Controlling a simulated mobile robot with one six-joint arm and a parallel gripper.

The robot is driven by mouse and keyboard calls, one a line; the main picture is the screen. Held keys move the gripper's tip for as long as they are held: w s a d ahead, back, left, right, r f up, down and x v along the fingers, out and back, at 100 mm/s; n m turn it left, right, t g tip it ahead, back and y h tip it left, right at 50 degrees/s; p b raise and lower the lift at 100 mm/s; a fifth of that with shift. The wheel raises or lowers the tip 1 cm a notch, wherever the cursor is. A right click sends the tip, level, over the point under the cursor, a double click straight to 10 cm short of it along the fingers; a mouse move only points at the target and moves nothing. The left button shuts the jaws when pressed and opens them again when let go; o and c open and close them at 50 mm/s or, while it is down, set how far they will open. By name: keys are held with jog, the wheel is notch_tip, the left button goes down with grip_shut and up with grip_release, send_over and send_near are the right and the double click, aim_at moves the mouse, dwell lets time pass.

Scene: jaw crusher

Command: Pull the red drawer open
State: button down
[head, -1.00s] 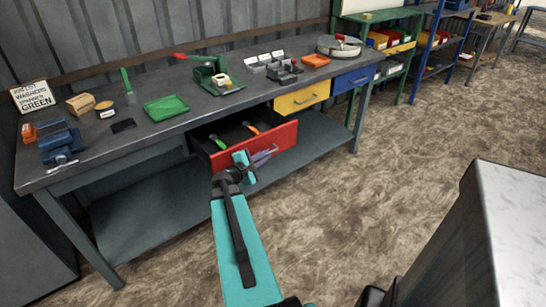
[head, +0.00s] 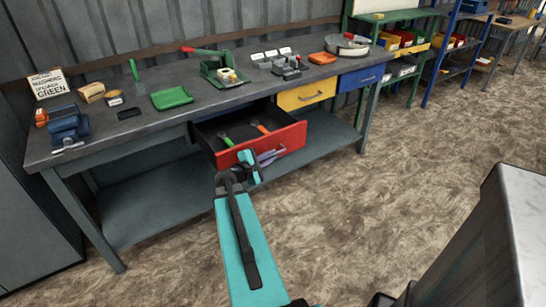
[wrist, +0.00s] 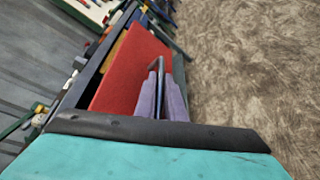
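The red drawer (head: 282,146) is pulled well out from under the workbench, to the left of the yellow and blue drawers. Inside it lie a green-handled tool (head: 226,141) and an orange-handled tool (head: 262,129). My gripper (head: 268,157) is at the drawer's front. In the wrist view, its two purple fingers (wrist: 160,92) are close together around the drawer's handle bar (wrist: 161,66), seemingly shut on it. The red front (wrist: 128,75) stands just left of the fingers in that view. The exact finger contact is small and partly hidden.
The workbench (head: 210,105) carries a blue vise (head: 68,127), a green tray (head: 172,97) and other tools. The yellow drawer (head: 306,93) and blue drawer (head: 360,77) are shut. A marble-topped block (head: 525,225) stands at the right. The floor between is clear.

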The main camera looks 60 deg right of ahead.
jog(key=c, duration=1.8)
grip_release()
jog(key=shift+w+a, duration=0.15)
jog(key=shift+w, duration=0.05)
jog(key=shift+c, duration=0.2)
jog(key=shift+s, duration=0.1)
jog(key=v, duration=0.5)
jog(key=shift+a+r, duration=0.2)
jog(key=shift+a, duration=0.2)
jog(key=p+v, duration=0.7)
jog(key=p, duration=0.2)
jog(key=shift+a, duration=0.4)
